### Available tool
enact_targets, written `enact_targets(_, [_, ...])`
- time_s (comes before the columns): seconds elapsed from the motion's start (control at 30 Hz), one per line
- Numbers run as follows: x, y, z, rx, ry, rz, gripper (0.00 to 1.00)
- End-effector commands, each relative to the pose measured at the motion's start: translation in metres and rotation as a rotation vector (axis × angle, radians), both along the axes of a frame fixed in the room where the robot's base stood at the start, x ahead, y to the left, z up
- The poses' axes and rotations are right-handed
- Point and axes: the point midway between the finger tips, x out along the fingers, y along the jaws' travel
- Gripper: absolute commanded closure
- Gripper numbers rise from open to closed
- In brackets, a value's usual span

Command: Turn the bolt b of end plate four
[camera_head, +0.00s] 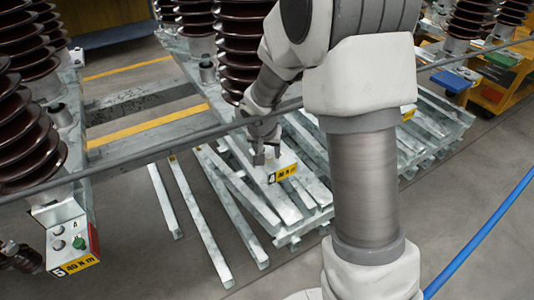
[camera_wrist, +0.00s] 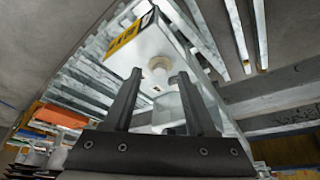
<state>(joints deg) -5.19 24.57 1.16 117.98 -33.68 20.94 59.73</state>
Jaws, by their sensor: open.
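End plate four (camera_head: 285,160) is a pale metal plate with a yellow and black label marked 4, in the middle of the head view. My gripper (camera_head: 266,154) is over its upper left part and hides its bolts there. In the wrist view the same end plate (camera_wrist: 186,50) shows its yellow label at the upper left. A pale round bolt (camera_wrist: 160,66) stands out from it, between the tips of my open gripper (camera_wrist: 159,76). The fingers are apart on both sides of the bolt, with a gap. No letter by this bolt is readable.
End plate five (camera_head: 52,220) at the lower left carries grey bolts and one green bolt (camera_head: 79,243). Long metal bars (camera_head: 205,215) lie on the floor around end plate four. A grey rail (camera_head: 140,158) crosses the head view. Brown ribbed insulators (camera_head: 240,45) stand behind.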

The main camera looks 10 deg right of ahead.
Motion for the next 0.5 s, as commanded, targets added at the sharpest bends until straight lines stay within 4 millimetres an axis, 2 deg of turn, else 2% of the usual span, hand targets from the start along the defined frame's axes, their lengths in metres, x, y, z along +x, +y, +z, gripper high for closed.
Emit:
enact_targets(0.1, [0.0025,-0.0015,-0.0069,-0.001,0.001,0.001,0.44])
enact_targets(0.4, [0.0031,-0.0015,-0.0076,0.000,0.000,0.001,0.44])
enact_targets(0.5, [0.0031,-0.0015,-0.0075,0.000,0.000,0.001,0.61])
